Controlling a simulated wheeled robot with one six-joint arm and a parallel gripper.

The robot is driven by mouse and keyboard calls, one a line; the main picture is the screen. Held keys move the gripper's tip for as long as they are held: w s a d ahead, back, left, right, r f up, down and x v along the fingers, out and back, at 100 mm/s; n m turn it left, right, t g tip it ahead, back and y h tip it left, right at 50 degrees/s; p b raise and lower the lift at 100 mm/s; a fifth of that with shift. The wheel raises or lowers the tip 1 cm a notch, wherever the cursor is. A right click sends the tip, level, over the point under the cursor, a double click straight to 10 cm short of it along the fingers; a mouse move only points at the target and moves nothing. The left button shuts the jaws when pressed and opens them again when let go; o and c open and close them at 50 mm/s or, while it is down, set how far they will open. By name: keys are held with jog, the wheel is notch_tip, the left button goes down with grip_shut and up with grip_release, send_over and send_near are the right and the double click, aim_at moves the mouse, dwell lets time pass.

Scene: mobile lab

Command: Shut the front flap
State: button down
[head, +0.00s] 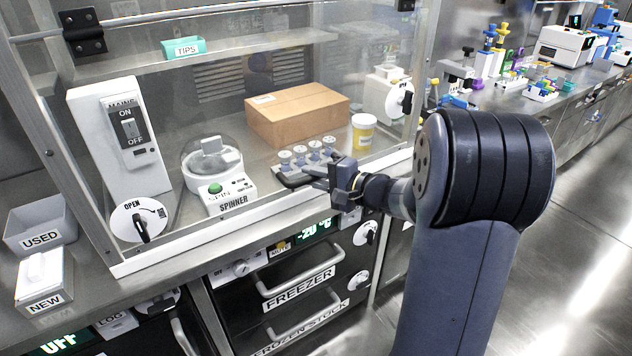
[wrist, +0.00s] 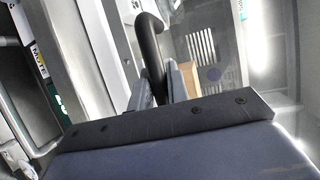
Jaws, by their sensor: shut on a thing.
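The front flap is a clear panel in a metal frame on the bench cabinet; its pale lower rail (head: 190,240) runs along the bench front in the head view. A dark handle (head: 288,181) sits at this rail. In the wrist view the black curved handle (wrist: 150,45) rises between the two grey fingers. My gripper (head: 328,178) is shut on the handle, also in the wrist view (wrist: 166,88). A dark hinge (head: 83,30) shows at the upper left. I cannot tell whether a small gap remains under the rail.
Behind the clear panel are a spinner (head: 212,165), a cardboard box (head: 296,114), a yellow-labelled jar (head: 363,133) and a rack of vials (head: 308,156). Freezer drawers with handles (head: 300,282) lie below the bench. USED (head: 40,225) and NEW (head: 44,280) bins stand at left. Floor at right is clear.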

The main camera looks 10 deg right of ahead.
jog(key=shift+w, duration=0.1)
jog(key=c, duration=1.6)
grip_release()
jog(key=shift+w+a, duration=0.1)
jog(key=shift+w, duration=0.1)
jog(key=shift+o, duration=1.2)
jog(key=shift+s, duration=0.15)
jog(key=v, duration=1)
jog(key=shift+s+d, duration=0.2)
jog(key=shift+d, duration=0.15)
